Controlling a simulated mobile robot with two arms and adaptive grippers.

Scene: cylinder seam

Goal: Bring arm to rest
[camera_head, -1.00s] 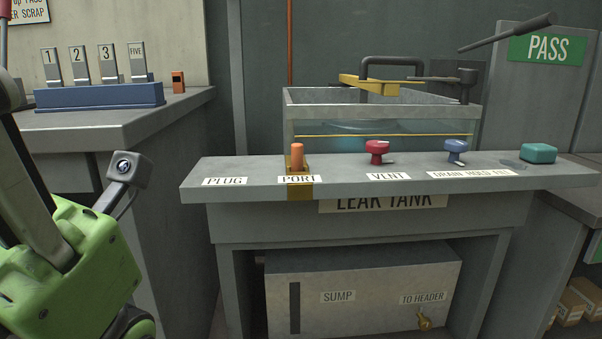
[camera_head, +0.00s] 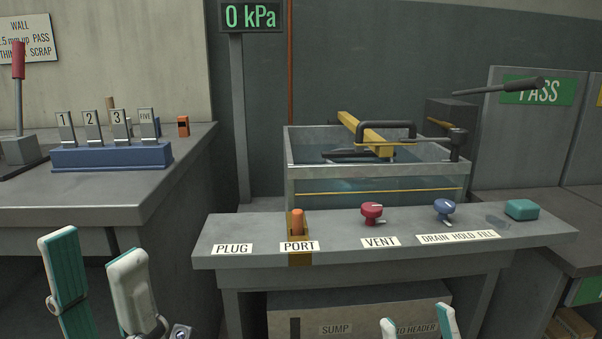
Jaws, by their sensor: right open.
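My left gripper (camera_head: 94,246) is at the lower left, in front of the left bench. Its two pale, teal-lined fingers point up and stand apart with nothing between them. My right gripper (camera_head: 417,316) shows only its fingertips at the bottom edge, in front of the sump box below the leak tank shelf. Its tips are apart, and I see nothing held between them. The rest of my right gripper is cut off by the frame.
The grey shelf (camera_head: 340,238) carries an orange plug (camera_head: 297,222) at PORT, a red vent knob (camera_head: 371,212), a blue knob (camera_head: 444,208) and a teal block (camera_head: 521,209). Behind it stands the water tank (camera_head: 300,180). A blue rack (camera_head: 110,157) holds several numbered plates.

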